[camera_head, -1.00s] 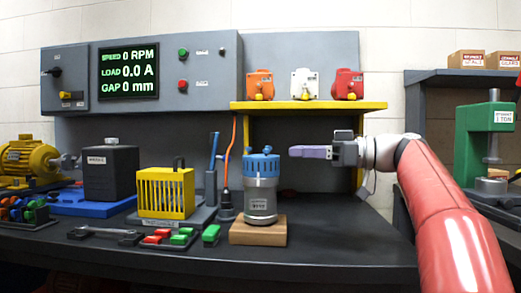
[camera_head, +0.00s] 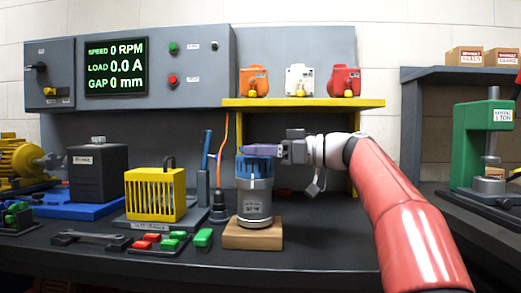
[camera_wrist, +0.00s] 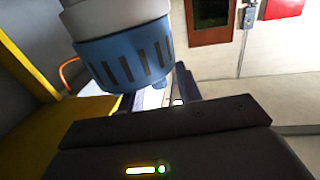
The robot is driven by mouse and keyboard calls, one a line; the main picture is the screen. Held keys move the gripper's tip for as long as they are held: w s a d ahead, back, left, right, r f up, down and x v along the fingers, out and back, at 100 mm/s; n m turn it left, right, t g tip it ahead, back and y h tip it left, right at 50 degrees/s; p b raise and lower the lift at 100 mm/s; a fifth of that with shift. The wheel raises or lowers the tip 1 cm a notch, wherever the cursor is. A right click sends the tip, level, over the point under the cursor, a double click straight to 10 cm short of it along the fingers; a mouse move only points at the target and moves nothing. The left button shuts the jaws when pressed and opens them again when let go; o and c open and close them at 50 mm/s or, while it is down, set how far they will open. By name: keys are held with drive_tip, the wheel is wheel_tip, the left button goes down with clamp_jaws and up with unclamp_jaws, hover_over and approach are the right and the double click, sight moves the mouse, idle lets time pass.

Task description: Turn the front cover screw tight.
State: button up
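A grey motor (camera_head: 254,204) with a blue slotted front cover (camera_head: 254,169) stands upright on a wooden block (camera_head: 252,236). The blue cover also shows large in the wrist view (camera_wrist: 125,55). My gripper (camera_head: 260,150) reaches in from the right, with its purple end level across the top of the cover. It hides the top of the cover, and I cannot make out the front cover screw. Whether the gripper touches the motor, or is open or shut, I cannot tell.
A yellow shelf (camera_head: 305,103) with three small housings stands behind the motor. A yellow cage (camera_head: 155,195), red and green blocks (camera_head: 160,241) and a wrench (camera_head: 92,238) lie left. A green press (camera_head: 482,140) stands far right. The bench right of the block is clear.

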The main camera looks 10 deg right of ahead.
clamp_jaws()
